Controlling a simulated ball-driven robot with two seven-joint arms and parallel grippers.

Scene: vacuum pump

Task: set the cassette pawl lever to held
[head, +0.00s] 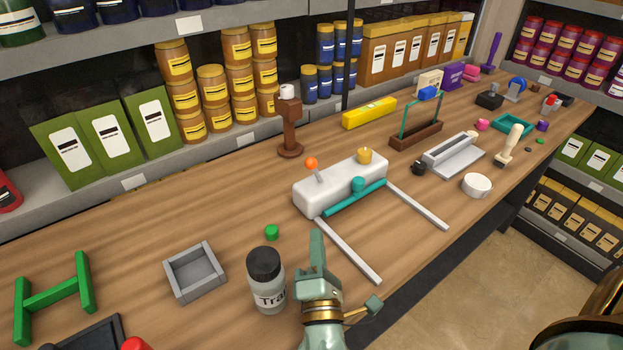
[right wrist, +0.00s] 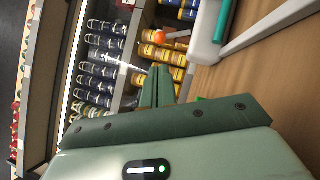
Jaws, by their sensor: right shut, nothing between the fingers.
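A white block-shaped device (head: 338,189) lies on the wooden counter, taken to be the cassette. A grey lever with an orange ball knob (head: 311,163) stands up from its left end, tilted; I take it for the pawl lever. The orange knob (right wrist: 160,37) and the white body (right wrist: 205,38) also show in the right wrist view. A teal bar (head: 355,198) runs along its front, and a yellow knob (head: 365,155) is on top. My right gripper (head: 317,238) is shut and empty in front of the device, apart from the lever. My left gripper is not in view.
Two pale rails (head: 348,249) reach from the device toward the counter's front edge. A dark-lidded jar (head: 266,282) stands just left of my right gripper. A green cap (head: 272,232), a grey tray (head: 218,252) and a brown post (head: 290,125) stand nearby.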

